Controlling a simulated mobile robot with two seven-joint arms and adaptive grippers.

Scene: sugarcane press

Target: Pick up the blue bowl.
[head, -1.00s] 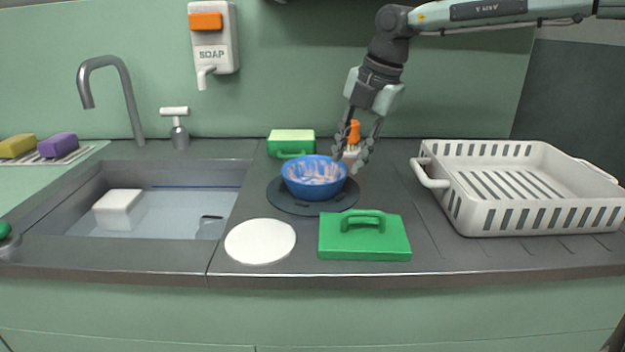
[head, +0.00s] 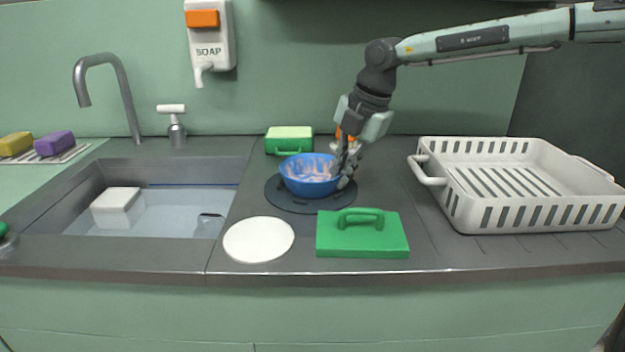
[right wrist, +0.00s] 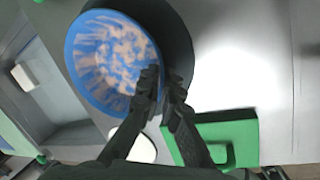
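The blue bowl (head: 311,176) stands upright on a dark round mat (head: 290,205) on the counter, with pale smears inside. It fills the upper left of the right wrist view (right wrist: 88,85). My right gripper (head: 346,170) is at the bowl's right rim. In the right wrist view its fingers (right wrist: 162,88) are close together, one over the inside of the bowl and one outside, with the rim between them. The bowl still appears to rest on the mat. My left gripper is in neither view.
A green lidded block with a handle (head: 362,240) and a white plate (head: 258,239) lie in front. A white rack (head: 530,205) stands right, a green-and-white box (head: 289,140) behind. The sink (head: 150,210) is left, with a white block (head: 118,207) in it.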

